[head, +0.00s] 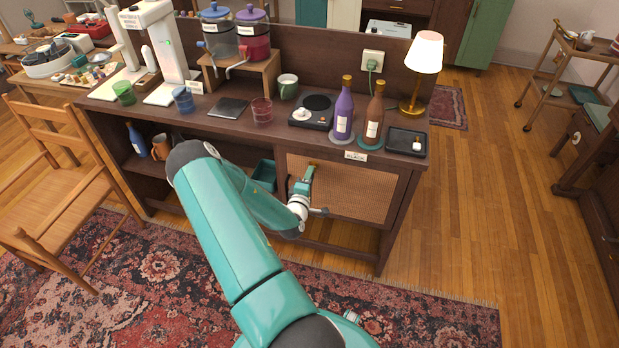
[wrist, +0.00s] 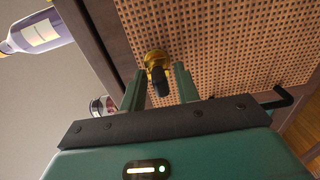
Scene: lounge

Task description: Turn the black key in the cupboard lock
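The black key (wrist: 158,79) sits in a brass lock (wrist: 155,57) on the cupboard's woven cane door (wrist: 225,40). In the wrist view the two fingers of my gripper (wrist: 159,70) stand on either side of the key, with a visible gap on each side, so the gripper is open around it. In the head view my gripper (head: 304,177) is at the left part of the cane door (head: 355,190), and the key is hidden there. A label reading BLACK (head: 355,156) is on the wood above the door.
A black handle (wrist: 272,97) sticks out from the door in the wrist view. Above, the counter holds a purple bottle (head: 343,115), a brown bottle (head: 373,122) and a lamp (head: 424,55). A wooden chair (head: 65,185) stands left.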

